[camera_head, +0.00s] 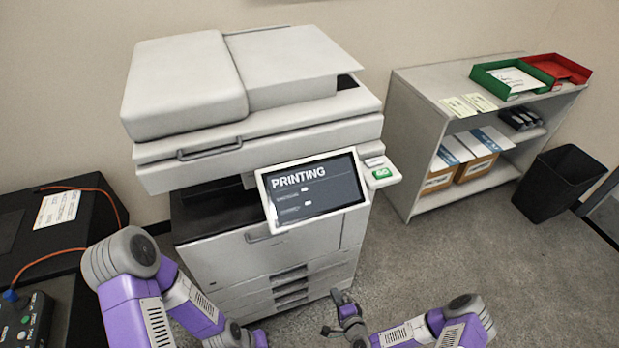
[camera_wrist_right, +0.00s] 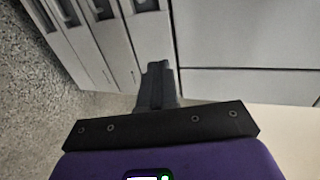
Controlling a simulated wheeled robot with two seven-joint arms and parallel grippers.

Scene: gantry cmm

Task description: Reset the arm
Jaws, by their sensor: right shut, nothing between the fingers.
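My right gripper (camera_head: 338,297) is in front of the printer's lower drawers in the head view, over the grey carpet. In the right wrist view its dark fingers (camera_wrist_right: 158,70) are together with nothing between them. My purple and grey right arm comes in from the bottom right. My left arm is bent at the bottom left, in front of the printer. Its gripper is not visible in the head view.
A large printer (camera_head: 220,262) stands in the middle, its screen (camera_head: 318,192) reading "PRINTING". A black cabinet (camera_head: 85,205) is at left. A shelf (camera_head: 405,150) with green (camera_head: 482,77) and red (camera_head: 583,72) trays, and a black bin (camera_head: 550,190), are at right. Carpet between is clear.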

